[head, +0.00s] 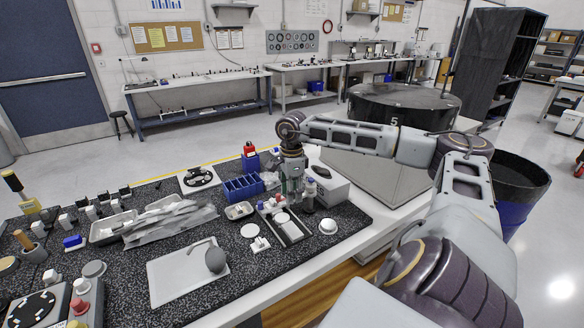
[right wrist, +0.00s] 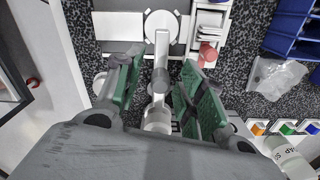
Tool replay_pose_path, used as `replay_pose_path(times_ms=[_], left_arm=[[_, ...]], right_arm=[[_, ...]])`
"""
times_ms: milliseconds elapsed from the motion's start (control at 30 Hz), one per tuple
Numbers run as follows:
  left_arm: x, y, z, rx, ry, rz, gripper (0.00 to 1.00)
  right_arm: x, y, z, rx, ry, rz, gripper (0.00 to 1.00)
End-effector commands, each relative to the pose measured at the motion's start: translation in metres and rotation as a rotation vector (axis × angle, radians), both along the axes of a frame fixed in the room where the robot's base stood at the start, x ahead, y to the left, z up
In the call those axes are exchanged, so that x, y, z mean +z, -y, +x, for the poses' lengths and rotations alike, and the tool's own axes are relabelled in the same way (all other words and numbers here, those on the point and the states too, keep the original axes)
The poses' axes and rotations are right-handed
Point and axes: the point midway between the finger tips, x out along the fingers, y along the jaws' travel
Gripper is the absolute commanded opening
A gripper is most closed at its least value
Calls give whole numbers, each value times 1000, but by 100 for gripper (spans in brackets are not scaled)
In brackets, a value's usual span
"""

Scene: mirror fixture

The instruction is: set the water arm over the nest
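The fixture (head: 292,229) is a light plate with a round disc, seemingly the nest (head: 282,218), near the bench's right part. In the right wrist view the nest (right wrist: 162,22) is at top centre. The pale water arm (right wrist: 161,62) runs up from a small post toward it, its tip overlapping the disc's near edge in this view. I cannot tell its height above the disc. My right gripper (right wrist: 160,90) is open, its green-padded fingers on either side of the water arm with gaps visible. In the head view my right gripper (head: 292,186) hides the post. My left gripper is not in view.
Blue bins (head: 243,187) and a clear bag (right wrist: 275,77) are close to the fixture. A grey tray (head: 178,275) and a white cup (head: 328,226) are nearer the front.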

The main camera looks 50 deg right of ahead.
Motion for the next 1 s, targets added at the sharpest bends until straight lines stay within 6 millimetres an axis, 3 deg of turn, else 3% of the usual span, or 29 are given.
replay_pose_path(times_ms=[467,1000], left_arm=[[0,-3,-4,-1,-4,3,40],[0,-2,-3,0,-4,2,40]], right_arm=[[8,1,0,-2,0,-4,40],[77,0,1,0,3,-1,40]])
